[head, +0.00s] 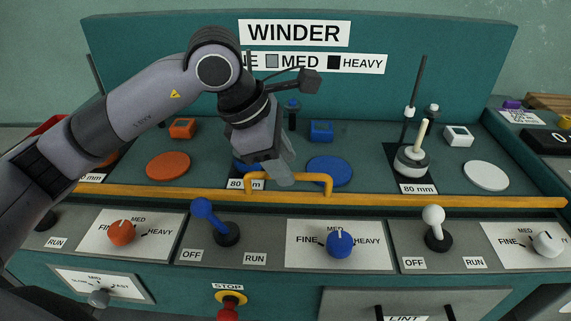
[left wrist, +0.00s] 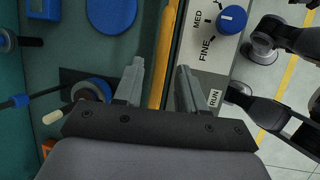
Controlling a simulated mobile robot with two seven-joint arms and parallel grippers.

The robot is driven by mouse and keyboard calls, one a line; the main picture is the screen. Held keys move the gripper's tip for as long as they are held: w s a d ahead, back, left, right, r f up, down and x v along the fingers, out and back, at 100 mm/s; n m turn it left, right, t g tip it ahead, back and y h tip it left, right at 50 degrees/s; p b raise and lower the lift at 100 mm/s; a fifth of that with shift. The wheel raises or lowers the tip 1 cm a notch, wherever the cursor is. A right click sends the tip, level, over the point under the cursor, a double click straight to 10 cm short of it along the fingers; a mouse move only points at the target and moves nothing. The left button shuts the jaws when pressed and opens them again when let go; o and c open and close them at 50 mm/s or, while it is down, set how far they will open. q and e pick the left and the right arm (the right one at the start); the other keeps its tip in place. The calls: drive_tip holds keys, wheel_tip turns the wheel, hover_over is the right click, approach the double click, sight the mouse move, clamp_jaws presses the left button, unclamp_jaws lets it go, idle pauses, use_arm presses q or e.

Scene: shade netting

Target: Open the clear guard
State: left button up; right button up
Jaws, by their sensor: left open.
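The clear guard shows mainly by its yellow front rail (head: 430,199), which runs across the front of the green deck. A yellow bail handle (head: 318,177) stands on the rail near the middle. The see-through pane itself is hard to make out; the guard appears down. My left gripper (head: 282,176) is at the handle, its fingers pointing down and hiding part of it. In the left wrist view my open left gripper (left wrist: 160,70) has one finger on each side of the yellow bar (left wrist: 168,40); contact cannot be told. My right gripper does not show.
Below the rail are a blue lever (head: 203,208), a white lever (head: 433,217), an orange knob (head: 122,232) and a blue knob (head: 340,243). Behind it stand spindles and coloured discs, including a blue disc (head: 335,170). A red stop button (head: 229,310) is low at the front.

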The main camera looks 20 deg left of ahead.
use_arm(q)
drive_tip(key=v, duration=0.5)
drive_tip(key=shift+s+a+r, duration=0.1)
drive_tip(key=shift+r, duration=0.15)
